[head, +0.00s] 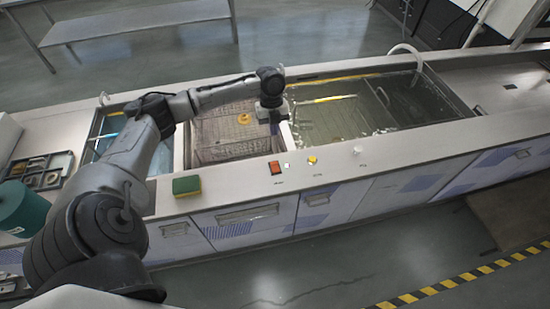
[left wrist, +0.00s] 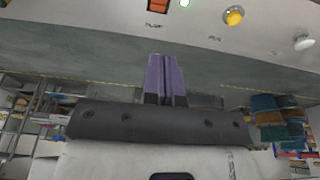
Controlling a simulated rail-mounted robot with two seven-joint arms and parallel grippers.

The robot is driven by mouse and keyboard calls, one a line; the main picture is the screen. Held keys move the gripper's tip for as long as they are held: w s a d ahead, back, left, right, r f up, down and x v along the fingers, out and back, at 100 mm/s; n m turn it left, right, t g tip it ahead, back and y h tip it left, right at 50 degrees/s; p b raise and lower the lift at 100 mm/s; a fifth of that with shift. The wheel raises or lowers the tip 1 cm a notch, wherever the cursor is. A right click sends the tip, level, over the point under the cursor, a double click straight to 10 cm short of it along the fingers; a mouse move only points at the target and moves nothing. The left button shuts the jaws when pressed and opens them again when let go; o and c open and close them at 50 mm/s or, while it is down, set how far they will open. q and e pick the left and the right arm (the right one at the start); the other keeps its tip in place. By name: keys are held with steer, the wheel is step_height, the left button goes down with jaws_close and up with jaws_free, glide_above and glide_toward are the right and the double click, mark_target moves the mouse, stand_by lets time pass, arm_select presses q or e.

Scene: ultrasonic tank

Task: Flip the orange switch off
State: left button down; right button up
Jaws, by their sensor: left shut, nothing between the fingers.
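The orange switch (head: 275,168) is a small orange-red rocker in a dark frame on the front panel of the tank counter in the head view. Its lower part also shows at the top edge of the left wrist view (left wrist: 158,3). I cannot tell which way its rocker is tipped. My left gripper (head: 275,122) hangs behind the switch, near the divider between two tanks, and is apart from it. In the left wrist view its purple fingers (left wrist: 165,72) are together and empty. My right gripper is not in view.
A small light (head: 286,165), a yellow button (head: 312,160) and a white knob (head: 358,151) lie right of the switch. A green and yellow sponge (head: 186,186) lies left of it. A basket lid with a yellow knob (head: 243,118) covers the middle tank. Open tank water (head: 345,115) is at right.

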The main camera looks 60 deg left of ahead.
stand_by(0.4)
arm_select(q)
glide_toward(275, 164)
steer(key=x, duration=0.5)
steer(key=shift+s+d+f+b, duration=0.15)
steer(key=shift+d+f+b, duration=0.05)
steer(key=shift+d+b, duration=0.2)
steer(key=shift+f, duration=0.75)
steer(key=shift+a+f, duration=0.25)
steer(key=shift+f, duration=0.3)
steer(key=shift+r, duration=0.15)
steer(key=shift+d+r, duration=0.1)
